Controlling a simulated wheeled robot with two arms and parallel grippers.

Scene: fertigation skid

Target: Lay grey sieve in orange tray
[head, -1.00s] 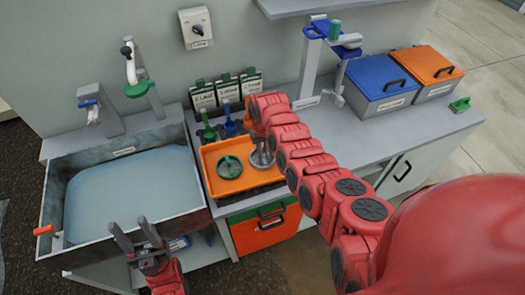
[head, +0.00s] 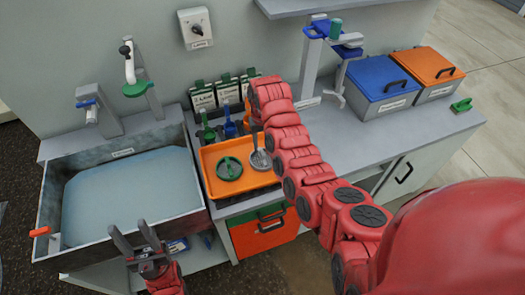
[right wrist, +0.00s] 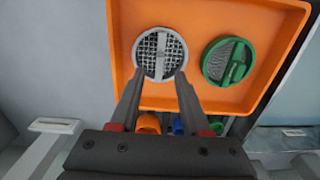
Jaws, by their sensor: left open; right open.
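The orange tray (head: 226,190) stands on the counter right of the sink; it also shows in the right wrist view (right wrist: 240,15). The round grey sieve (head: 260,160) lies in the tray, on its right side in the head view; its mesh shows in the right wrist view (right wrist: 160,53). A green sieve (head: 230,168) lies beside it, apart from it. My right gripper (right wrist: 160,76) is open and empty, its fingertips apart in front of the grey sieve in the wrist view. My left gripper (head: 131,230) is open and empty near the sink's front edge.
The sink basin (head: 130,200) holds bluish water. Green and blue handled tools (head: 229,129) stand behind the tray, below several label cards (head: 227,91). A blue-lidded box (head: 382,85) and an orange-lidded box (head: 430,68) stand at the right, with clear counter before them.

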